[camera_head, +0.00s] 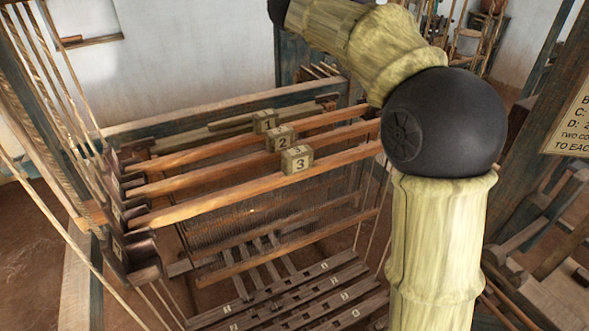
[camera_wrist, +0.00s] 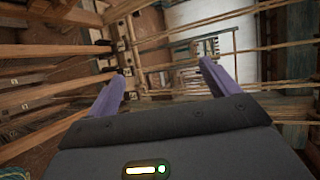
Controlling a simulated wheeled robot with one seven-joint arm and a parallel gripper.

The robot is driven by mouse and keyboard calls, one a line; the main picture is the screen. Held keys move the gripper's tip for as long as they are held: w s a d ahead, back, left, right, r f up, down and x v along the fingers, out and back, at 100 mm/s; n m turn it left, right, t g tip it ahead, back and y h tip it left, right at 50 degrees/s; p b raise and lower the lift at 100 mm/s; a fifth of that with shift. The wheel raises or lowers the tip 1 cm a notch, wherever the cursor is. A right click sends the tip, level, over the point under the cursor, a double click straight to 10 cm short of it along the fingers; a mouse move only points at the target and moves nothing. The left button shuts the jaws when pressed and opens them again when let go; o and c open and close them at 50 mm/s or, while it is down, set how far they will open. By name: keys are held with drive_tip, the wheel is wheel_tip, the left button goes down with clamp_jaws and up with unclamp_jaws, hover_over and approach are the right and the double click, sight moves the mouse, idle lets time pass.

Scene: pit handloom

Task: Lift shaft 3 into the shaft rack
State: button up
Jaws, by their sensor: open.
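Shaft 3 (camera_head: 230,194) is the nearest of three long wooden bars in the head view, with a block marked 3 at its middle. Its left end meets a dark stepped wooden bracket (camera_head: 140,246); its right end is hidden behind my arm. I cannot tell which part is the shaft rack. My gripper (camera_wrist: 162,82) shows in the wrist view with its two purple fingers wide apart and nothing between them. In the head view my gripper is not visible. In the wrist view I cannot tell which bar is shaft 3.
Shaft 2 (camera_head: 215,167) and shaft 1 (camera_head: 205,150) lie behind shaft 3, roughly parallel. Slanting cords and posts stand at the left. A lettered sign (camera_head: 575,120) is at the right. Bars crowd the wrist view's left side.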

drive_tip(key=s+a+f+m+g+y, duration=0.4)
drive_tip(key=s+a+f+g, duration=0.1)
drive_tip(key=s+g, duration=0.1)
drive_tip(key=g+y, duration=0.5)
hover_over(297, 151)
drive_tip(key=shift+f+b, duration=0.3)
wheel_tip(297, 151, down, 12)
drive_tip(key=b, duration=0.6)
drive_tip(key=shift+r, duration=0.1)
drive_tip(key=shift+f, duration=0.2)
drive_tip(key=shift+f, duration=0.1)
wheel_tip(297, 151, down, 5)
drive_tip(key=shift+w+f+b, duration=0.1)
drive_tip(key=shift+b, duration=0.35)
